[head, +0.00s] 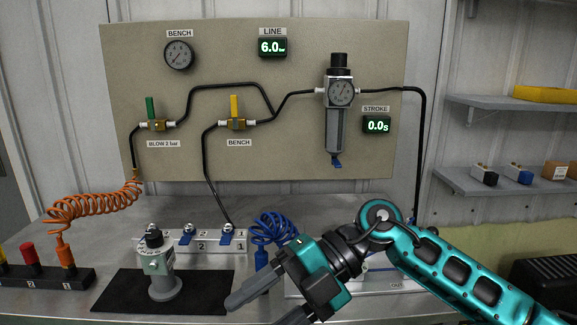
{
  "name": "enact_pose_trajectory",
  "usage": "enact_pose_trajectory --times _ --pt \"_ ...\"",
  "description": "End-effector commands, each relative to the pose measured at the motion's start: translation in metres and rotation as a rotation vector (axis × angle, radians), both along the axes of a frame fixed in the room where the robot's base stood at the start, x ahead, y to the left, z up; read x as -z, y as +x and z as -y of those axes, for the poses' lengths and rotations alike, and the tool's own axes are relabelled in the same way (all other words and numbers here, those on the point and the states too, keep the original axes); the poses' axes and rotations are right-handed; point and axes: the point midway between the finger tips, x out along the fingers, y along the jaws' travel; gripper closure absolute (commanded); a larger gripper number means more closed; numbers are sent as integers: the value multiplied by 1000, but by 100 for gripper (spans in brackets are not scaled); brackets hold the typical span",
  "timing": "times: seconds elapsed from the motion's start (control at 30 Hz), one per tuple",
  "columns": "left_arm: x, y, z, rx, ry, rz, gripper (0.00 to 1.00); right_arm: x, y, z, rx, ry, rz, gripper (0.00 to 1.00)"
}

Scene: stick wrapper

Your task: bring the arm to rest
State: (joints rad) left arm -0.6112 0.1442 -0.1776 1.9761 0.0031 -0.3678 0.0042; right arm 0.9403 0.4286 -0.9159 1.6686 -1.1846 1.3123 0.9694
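My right gripper (252,311) reaches in from the lower right on a teal arm and points to the lower left. Its two dark fingers are spread apart, with nothing seen between them, though the tip of the lower finger is cut off by the bottom edge. It is just right of a black mat (112,295) on the metal bench. On that mat stands a grey-green cylindrical device (160,275) with a black knob, upright and apart from the gripper. My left gripper is not in view.
A panel (290,150) carries gauges, valves and a filter regulator (336,115). A numbered manifold (205,240) stands behind the mat. A blue coiled hose (272,229) is close behind my gripper. An orange coil (90,200) hangs left above a black rack (40,279).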

Motion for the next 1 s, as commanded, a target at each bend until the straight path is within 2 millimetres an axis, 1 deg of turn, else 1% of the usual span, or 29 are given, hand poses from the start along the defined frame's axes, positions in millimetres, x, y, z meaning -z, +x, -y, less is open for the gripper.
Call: enact_pose_trajectory --times 0.03,0.1,0.2,0.27,0.33,0.37,0.47,0.5,0.57,0.63,0.67,0.73,0.77,0.8,0.87,0.9,0.97,1.0 --pt "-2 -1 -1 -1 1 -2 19 -6 -8 -12 23 131 -62 39" --pt "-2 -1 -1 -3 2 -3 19 -17 -10 -22 80 303 -129 39" --pt "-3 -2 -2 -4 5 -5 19 -31 -5 -26 204 526 -230 39" --pt "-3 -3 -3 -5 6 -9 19 -36 3 -22 300 643 -291 39" --pt "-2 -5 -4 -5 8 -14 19 -37 15 -13 431 762 -364 39" --pt "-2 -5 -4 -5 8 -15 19 -36 21 -8 492 807 -395 39" --pt "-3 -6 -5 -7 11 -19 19 -21 42 15 719 922 -499 39" --pt "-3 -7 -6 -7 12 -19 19 -10 49 27 817 954 -542 39" --pt "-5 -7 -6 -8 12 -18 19 10 58 46 969 984 -606 39" --pt "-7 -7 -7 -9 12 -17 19 39 65 69 1153 993 -679 39" --pt "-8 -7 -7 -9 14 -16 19 55 65 80 1233 987 -712 39" --pt "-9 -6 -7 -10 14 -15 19 92 62 105 1420 954 -788 39" --pt "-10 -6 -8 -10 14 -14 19 109 58 116 1500 931 -820 39" --pt "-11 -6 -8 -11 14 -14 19 133 50 130 1603 892 -863 39" --pt "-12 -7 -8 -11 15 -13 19 169 33 150 1751 817 -928 39" --pt "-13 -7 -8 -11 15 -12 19 191 19 162 1839 760 -969 39" --pt "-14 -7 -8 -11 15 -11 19 219 -2 177 1950 675 -1025 39" --pt "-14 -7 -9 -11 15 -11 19 235 -17 185 2009 620 -1058 39"
